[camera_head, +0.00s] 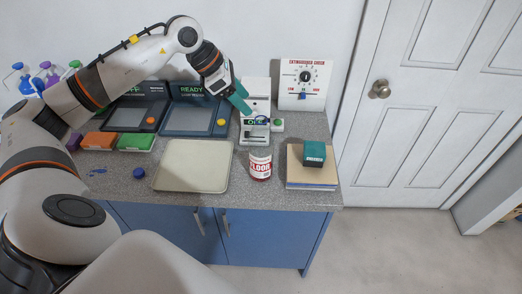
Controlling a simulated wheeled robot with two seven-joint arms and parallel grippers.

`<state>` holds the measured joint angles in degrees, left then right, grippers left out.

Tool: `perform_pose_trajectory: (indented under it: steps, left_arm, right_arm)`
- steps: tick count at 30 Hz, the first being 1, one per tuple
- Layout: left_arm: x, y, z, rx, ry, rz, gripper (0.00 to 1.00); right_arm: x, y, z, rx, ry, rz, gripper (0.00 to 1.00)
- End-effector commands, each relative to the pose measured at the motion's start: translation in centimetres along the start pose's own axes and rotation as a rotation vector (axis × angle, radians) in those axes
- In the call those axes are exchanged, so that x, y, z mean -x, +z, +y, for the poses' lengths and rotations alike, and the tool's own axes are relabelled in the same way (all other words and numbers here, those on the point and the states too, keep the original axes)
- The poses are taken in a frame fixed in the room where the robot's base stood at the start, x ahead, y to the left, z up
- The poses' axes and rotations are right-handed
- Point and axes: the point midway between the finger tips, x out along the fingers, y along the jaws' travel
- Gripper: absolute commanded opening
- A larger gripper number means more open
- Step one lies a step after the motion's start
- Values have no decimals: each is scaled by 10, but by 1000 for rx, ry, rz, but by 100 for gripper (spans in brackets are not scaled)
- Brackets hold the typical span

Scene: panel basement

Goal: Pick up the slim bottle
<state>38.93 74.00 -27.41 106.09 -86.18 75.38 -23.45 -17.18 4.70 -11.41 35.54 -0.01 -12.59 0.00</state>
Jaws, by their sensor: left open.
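My left arm reaches in from the left over the counter. My left gripper (240,98), with teal fingertips, is open and looks empty, in front of a white upright device (256,92). I cannot clearly pick out a slim bottle. Several flasks or bottles with blue, purple and green parts stand at the far left, among them a purple one (49,74), partly behind my arm. A red and white labelled jar (260,167) stands upright on the counter, below and right of the gripper and apart from it. My right gripper is out of view.
A beige tray (192,166) lies on the grey counter. Two dark screen panels stand behind it, one reading READY (195,117). A dark green box (314,154) sits on a stack of books (311,178). A dial panel (304,84) stands at the wall. A small blue cap (139,173) lies left.

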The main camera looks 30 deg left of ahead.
Motion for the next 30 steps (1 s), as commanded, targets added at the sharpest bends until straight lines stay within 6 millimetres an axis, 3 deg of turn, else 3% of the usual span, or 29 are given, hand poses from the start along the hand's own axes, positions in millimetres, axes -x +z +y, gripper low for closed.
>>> perform_pose_trajectory:
  steps: [6, 14, 21, 30]
  left_arm:
    - [-34, -3, 1, 3, 5, 3, 55]
    - [-55, -6, 4, 2, 8, 3, 55]
    - [-90, -7, 6, 3, 7, 5, 55]
    - [-97, -6, 5, 2, 3, 4, 55]
  right_arm:
    - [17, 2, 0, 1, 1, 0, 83]
    - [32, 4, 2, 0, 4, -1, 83]
    - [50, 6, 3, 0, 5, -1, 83]
    - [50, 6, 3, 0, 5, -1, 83]
